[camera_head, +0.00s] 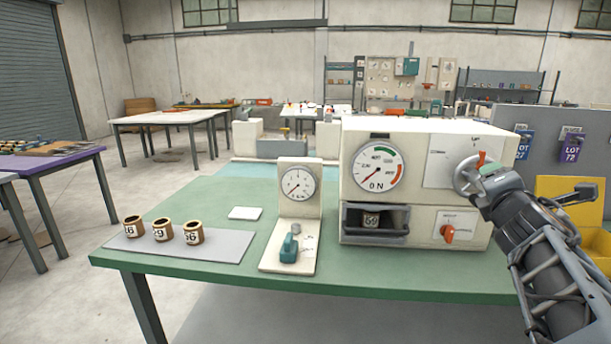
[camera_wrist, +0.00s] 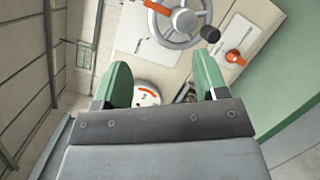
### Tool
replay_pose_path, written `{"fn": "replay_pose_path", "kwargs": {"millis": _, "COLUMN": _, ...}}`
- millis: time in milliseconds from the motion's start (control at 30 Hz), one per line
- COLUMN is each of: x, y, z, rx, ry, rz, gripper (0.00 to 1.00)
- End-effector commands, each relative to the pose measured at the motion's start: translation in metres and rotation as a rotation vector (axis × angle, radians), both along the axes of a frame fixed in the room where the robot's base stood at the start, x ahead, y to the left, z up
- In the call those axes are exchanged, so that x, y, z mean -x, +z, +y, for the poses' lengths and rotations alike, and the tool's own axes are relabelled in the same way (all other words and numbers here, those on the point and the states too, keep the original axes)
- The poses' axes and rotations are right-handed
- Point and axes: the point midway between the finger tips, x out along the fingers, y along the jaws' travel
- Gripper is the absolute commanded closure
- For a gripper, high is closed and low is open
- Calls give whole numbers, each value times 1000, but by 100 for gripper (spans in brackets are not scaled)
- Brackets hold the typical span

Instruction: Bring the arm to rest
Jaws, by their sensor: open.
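My gripper (camera_wrist: 163,85) is open in the wrist view, its two green fingers apart with nothing between them. In the head view my arm comes in from the right, and its end is in front of the right part of the cream winder machine (camera_head: 430,136). The machine's handwheel (camera_wrist: 183,22) with a dark knob is beyond the fingers in the wrist view. It shows partly at the left of my arm's end in the head view (camera_head: 466,176). Whether the gripper touches the machine cannot be told.
A green table (camera_head: 200,268) carries the machine, a small gauge stand (camera_head: 298,225) with a teal lever, and a grey mat (camera_head: 122,243) with three numbered rings. An orange knob (camera_head: 447,233) is on the machine's front. A yellow bin (camera_head: 570,188) stands at the right behind my arm.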

Motion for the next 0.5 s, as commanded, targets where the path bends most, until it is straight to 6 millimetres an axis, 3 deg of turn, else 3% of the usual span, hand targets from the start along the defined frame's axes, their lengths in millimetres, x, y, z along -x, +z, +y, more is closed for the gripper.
{"fn": "replay_pose_path", "kwargs": {"millis": 33, "x": 1, "y": 15, "z": 17, "rx": -238, "ry": -33, "rz": -18, "gripper": 34}}
{"fn": "replay_pose_path", "kwargs": {"millis": 200, "x": 27, "y": -40, "z": 76, "rx": -1041, "ry": -279, "rz": 13, "gripper": 34}}
{"fn": "replay_pose_path", "kwargs": {"millis": 333, "x": 66, "y": -79, "z": 132, "rx": -1472, "ry": -540, "rz": 113, "gripper": 34}}
{"fn": "replay_pose_path", "kwargs": {"millis": 500, "x": 112, "y": -107, "z": 184, "rx": -1746, "ry": -835, "rz": 232, "gripper": 34}}
